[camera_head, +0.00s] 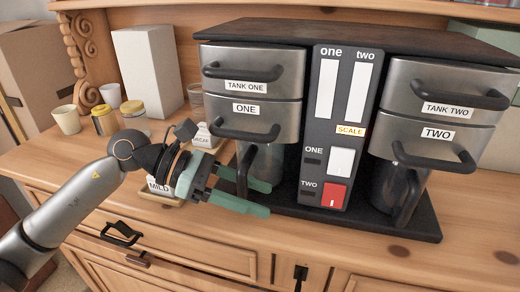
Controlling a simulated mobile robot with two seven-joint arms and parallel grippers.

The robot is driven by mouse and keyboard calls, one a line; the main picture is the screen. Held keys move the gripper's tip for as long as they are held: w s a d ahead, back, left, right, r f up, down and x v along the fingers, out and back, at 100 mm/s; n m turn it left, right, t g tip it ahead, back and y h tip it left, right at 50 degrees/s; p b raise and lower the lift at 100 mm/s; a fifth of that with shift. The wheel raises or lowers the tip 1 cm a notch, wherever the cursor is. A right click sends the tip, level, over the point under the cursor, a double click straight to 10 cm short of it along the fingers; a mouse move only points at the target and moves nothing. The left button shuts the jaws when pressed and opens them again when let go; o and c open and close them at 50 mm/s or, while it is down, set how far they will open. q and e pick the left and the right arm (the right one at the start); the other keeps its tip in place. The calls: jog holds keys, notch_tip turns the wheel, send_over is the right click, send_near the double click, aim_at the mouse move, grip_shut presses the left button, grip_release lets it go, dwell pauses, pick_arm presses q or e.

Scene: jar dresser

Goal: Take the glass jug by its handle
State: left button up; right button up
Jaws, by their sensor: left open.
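A glass jug (268,163) stands under the left side of the coffee machine, below the ONE basket. Its black handle (243,166) points toward the front left. My left gripper (267,199), with green fingers, is open in front of this jug, close to the lower part of the handle. I cannot tell whether the handle lies between the fingers or whether they touch it. The fingers hide the jug's lower part. A second, darker jug (388,183) stands under the TWO basket, its black handle (407,200) toward the front. My right gripper is not in view.
The machine's dark base (350,222) spans the wooden dresser top. The dresser top is clear at right.

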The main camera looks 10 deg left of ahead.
pick_arm(q)
jog(key=shift+w+d+f, duration=0.1)
jog(key=shift+d+f, duration=0.05)
jog(key=shift+d, duration=0.3)
grip_shut()
dwell(1.1)
